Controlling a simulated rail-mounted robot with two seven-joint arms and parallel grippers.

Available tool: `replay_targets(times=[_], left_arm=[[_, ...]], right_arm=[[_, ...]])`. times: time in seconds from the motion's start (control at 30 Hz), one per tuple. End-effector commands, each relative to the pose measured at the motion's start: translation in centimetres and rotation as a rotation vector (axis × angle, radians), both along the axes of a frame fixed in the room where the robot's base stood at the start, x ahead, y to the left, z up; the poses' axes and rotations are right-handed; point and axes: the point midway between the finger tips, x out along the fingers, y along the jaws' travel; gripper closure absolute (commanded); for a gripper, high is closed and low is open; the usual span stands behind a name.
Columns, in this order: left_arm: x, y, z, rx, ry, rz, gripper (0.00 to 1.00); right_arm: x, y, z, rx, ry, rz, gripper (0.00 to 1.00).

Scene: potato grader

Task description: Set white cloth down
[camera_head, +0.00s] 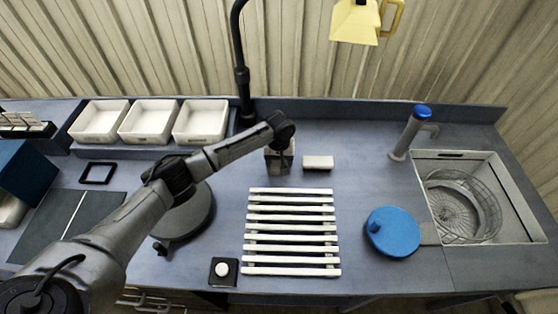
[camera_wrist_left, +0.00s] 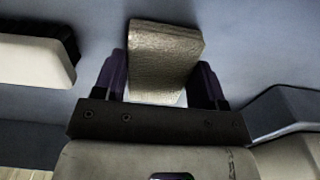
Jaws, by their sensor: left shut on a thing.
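My left gripper (camera_head: 279,163) points down over the back middle of the blue-grey worktop. In the left wrist view its two dark fingers (camera_wrist_left: 160,76) are shut on the white cloth (camera_wrist_left: 166,52), which looks like a beige, textured folded piece and sticks out beyond the fingertips. In the head view the cloth is mostly hidden by the gripper. I cannot tell whether it touches the worktop. My right gripper is not in view.
A pale brush-like block (camera_head: 318,162) lies just right of the gripper; it also shows in the left wrist view (camera_wrist_left: 36,48). A white slatted rack (camera_head: 291,227) lies in front. A blue lid (camera_head: 396,232), a sink (camera_head: 508,194) and white bins (camera_head: 150,119) stand around.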

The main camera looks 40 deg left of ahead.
Motion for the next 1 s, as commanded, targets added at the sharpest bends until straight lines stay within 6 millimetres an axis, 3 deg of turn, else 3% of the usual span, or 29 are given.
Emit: replay_targets(times=[0.07, 0.1, 0.37, 0.67, 1.0], left_arm=[[0.0, 0.0, -0.2, -0.001, 0.001, 0.000, 0.57], [0.0, 0.0, -0.2, -0.001, 0.000, 0.000, 0.34], [0.0, 0.0, -0.2, 0.000, 0.000, 0.000, 0.09], [0.0, 0.0, 0.0, 0.001, -0.001, 0.000, 0.09], [0.1, -0.1, 5.6, -0.001, -0.003, -0.001, 0.09]], right_arm=[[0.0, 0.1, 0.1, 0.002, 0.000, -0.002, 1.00], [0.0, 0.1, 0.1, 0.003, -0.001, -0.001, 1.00], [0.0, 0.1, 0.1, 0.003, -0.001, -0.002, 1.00], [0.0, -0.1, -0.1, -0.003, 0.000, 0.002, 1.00], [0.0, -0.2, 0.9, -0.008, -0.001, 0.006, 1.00]])
